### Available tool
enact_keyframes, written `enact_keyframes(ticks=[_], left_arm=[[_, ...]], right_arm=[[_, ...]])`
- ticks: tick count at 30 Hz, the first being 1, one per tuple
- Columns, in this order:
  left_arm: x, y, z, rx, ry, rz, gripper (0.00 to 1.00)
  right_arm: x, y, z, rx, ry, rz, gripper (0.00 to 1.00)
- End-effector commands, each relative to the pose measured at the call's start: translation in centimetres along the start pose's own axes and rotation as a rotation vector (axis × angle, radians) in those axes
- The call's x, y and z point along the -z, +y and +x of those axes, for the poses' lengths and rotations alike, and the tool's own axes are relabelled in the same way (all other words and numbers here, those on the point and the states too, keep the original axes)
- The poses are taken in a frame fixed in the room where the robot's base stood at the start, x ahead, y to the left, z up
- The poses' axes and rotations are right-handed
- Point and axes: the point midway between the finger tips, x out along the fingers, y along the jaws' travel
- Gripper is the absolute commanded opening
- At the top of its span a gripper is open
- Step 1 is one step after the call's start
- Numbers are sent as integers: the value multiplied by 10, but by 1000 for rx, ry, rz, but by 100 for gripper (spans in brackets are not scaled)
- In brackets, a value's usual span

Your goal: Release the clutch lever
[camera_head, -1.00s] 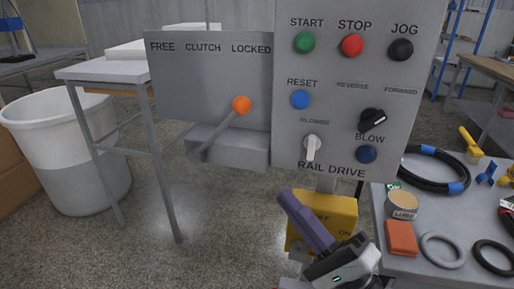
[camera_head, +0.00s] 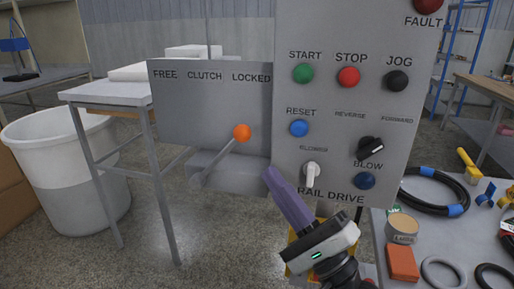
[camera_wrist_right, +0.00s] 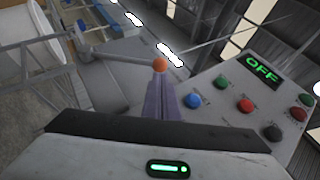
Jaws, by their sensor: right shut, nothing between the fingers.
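The clutch lever has an orange knob (camera_head: 242,132) on a grey arm (camera_head: 218,158). It slants up to the right from its pivot, toward the LOCKED label on the grey clutch plate (camera_head: 205,100). My right gripper (camera_head: 268,172), with purple fingers, is shut and empty. It is below and right of the knob, in front of the control panel's lower left edge. In the right wrist view the knob (camera_wrist_right: 160,64) appears just beyond the fingertips (camera_wrist_right: 158,85); contact cannot be made out. My left gripper is not in view.
The control panel (camera_head: 345,130) with several buttons and knobs stands right of the lever. A table (camera_head: 450,240) at the right holds hoses, rings and a can. A white bin (camera_head: 65,180) and a grey-legged table (camera_head: 115,95) stand left. Space in front of the clutch plate looks open.

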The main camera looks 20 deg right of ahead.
Motion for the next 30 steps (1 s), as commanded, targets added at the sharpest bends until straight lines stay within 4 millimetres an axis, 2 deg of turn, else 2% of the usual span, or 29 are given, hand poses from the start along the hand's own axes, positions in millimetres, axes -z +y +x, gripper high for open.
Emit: enact_keyframes(ticks=[1,3,10,15,30], left_arm=[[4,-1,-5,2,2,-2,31],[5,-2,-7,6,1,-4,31],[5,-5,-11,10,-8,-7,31],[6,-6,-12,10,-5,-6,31],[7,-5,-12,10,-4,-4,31]], right_arm=[[-1,-4,15,6,0,1,0],[-1,-4,28,6,-1,1,0],[-1,-2,58,1,-1,0,0],[0,0,65,0,0,0,0],[3,-2,70,2,5,-4,0]])
